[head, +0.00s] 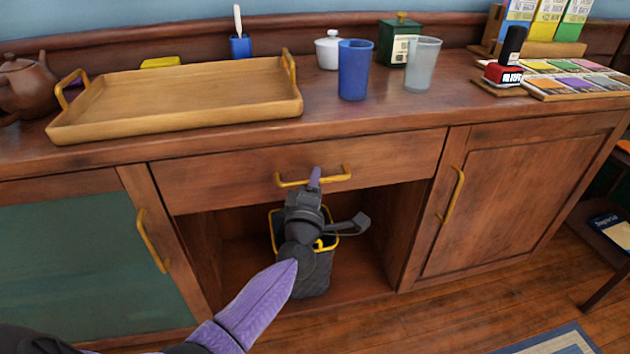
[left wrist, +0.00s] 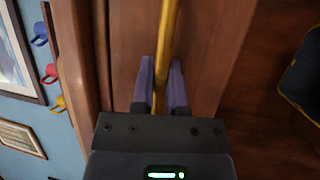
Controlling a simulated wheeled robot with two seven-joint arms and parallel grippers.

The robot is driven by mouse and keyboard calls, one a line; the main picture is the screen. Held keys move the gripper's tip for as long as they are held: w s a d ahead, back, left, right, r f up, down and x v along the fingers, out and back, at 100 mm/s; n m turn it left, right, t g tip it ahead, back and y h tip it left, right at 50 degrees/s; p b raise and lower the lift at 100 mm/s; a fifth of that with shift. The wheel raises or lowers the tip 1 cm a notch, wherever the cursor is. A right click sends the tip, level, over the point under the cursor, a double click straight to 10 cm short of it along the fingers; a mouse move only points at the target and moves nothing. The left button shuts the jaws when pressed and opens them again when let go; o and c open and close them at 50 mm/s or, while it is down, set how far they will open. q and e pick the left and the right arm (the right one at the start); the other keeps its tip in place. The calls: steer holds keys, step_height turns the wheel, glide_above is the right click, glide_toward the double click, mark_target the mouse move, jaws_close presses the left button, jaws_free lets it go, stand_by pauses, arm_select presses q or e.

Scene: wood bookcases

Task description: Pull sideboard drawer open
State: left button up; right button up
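The sideboard drawer (head: 225,180) is a wide wooden front under the top. It is flush with the frame. Its brass bar handle (head: 335,178) is at the middle of the front. My left gripper (head: 315,178) is at the middle of this handle, coming from below and in front. In the left wrist view, the handle (left wrist: 168,35) runs between the two purple fingers (left wrist: 161,85), which stand close on either side of it. The gripper looks shut on the bar, though the contact is partly hidden. My right gripper is in neither view.
A dark basket (head: 315,280) stands in the open niche below the drawer. Cabinet doors with brass handles flank it, a green-panelled left door (head: 90,265) and a wooden right door (head: 525,200). A wooden tray (head: 180,95), blue cup (head: 355,70) and frosted cup (head: 422,65) stand on top.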

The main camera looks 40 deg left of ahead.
arm_select(q)
jaws_close()
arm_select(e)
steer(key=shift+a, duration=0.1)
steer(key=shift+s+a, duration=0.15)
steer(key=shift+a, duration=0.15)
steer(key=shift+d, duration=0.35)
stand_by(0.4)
